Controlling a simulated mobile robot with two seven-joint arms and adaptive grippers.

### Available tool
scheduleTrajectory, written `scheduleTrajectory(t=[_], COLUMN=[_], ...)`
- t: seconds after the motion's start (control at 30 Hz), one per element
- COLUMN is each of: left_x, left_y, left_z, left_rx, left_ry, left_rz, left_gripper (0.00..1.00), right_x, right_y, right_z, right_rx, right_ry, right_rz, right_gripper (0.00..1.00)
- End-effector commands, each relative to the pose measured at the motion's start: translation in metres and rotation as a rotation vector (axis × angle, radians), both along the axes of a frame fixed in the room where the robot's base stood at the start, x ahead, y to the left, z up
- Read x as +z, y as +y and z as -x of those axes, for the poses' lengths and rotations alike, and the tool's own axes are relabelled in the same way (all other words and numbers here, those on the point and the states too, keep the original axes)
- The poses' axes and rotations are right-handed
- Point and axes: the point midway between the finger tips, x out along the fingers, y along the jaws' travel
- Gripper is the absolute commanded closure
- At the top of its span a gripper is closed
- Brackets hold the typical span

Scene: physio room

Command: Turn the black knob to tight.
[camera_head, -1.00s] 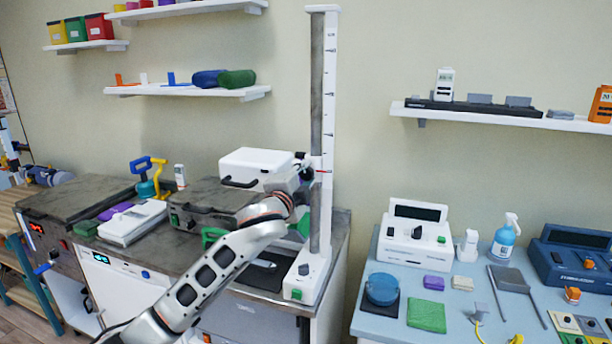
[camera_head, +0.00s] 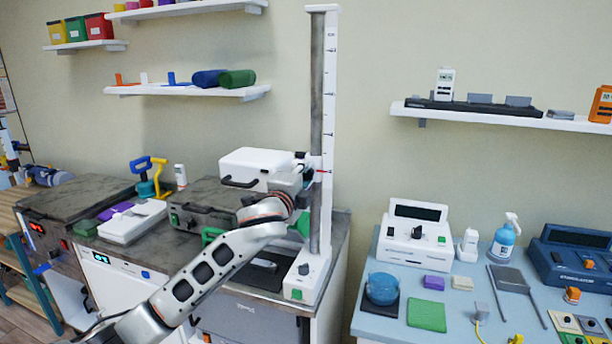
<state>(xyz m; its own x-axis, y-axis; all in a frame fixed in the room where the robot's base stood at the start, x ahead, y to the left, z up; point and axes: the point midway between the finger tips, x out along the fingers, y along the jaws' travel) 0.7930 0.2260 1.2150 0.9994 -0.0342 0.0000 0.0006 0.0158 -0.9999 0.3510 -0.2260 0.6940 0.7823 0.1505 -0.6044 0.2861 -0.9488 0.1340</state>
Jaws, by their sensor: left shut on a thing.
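A tall white column (camera_head: 329,100) with a dark rail and a scale of marks stands upright at the right end of the grey bench. My left gripper (camera_head: 303,165) is at a carriage partway up this column, beside a small red mark. It is shut on a dark knob (camera_head: 308,174) there, which the gripper mostly hides. The knob's turn position and any tight label are not readable. A dark knob (camera_head: 304,269) also shows on the column's white foot (camera_head: 310,285), clear of the gripper. My right gripper is out of view.
A white case (camera_head: 255,165) with a black handle sits just left of the gripper, on a grey unit (camera_head: 210,200). Green handles are below the wrist. A blue table (camera_head: 455,310) with several devices stands at right. The wall above the column's right side is clear.

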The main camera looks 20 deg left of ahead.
Motion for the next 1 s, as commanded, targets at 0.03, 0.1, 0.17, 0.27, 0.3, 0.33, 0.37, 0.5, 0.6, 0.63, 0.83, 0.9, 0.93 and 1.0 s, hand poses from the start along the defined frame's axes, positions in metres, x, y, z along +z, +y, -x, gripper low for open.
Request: scheduleTrajectory(t=[0.03, 0.1, 0.17, 0.27, 0.3, 0.33, 0.37, 0.5, 0.6, 0.63, 0.83, 0.9, 0.93, 1.0], left_x=[-0.001, -0.001, -0.001, -0.001, 0.0, 0.0, 0.0, -0.001, -0.001, -0.001, -0.001, -0.001, -0.001, -0.001], left_y=[0.0, 0.0, 0.0, 0.0, 0.0, 0.0, 0.0, 0.0, 0.0, 0.0, 0.001, 0.002, 0.002, 0.002], left_z=[0.0, 0.0, 0.0, 0.0, 0.0, 0.0, 0.0, 0.004, 0.013, 0.017, 0.054, 0.068, 0.074, 0.086], left_rx=[0.0, 0.0, 0.0, 0.0, 0.0, 0.0, 0.0, 0.0, -0.001, -0.001, -0.002, -0.001, -0.002, -0.002], left_ry=[0.001, 0.001, 0.001, 0.001, 0.001, 0.001, 0.0, 0.0, 0.0, 0.0, 0.001, 0.0, 0.0, 0.001], left_rz=[-0.002, -0.001, -0.001, 0.0, 0.0, 0.0, 0.0, 0.0, 0.001, 0.001, 0.0, 0.0, 0.001, 0.001], left_gripper=[0.68, 0.56, 0.56, 0.56, 0.56, 0.56, 0.56, 0.56, 0.56, 0.56, 0.56, 0.56, 0.56, 0.56], right_x=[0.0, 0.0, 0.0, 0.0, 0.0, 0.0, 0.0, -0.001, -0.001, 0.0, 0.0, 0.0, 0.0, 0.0], right_y=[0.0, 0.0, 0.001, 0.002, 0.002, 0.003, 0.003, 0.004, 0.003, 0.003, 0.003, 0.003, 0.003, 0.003], right_z=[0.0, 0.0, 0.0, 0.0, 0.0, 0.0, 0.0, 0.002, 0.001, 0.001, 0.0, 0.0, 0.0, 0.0], right_rx=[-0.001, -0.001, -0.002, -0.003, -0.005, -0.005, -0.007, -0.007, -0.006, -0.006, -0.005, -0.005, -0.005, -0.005], right_ry=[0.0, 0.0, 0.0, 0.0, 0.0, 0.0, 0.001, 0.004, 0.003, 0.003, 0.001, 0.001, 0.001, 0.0], right_rz=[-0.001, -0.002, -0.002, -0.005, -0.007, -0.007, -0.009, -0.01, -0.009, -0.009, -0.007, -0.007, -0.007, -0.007], right_gripper=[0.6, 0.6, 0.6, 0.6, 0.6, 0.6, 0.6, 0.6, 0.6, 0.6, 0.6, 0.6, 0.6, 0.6])
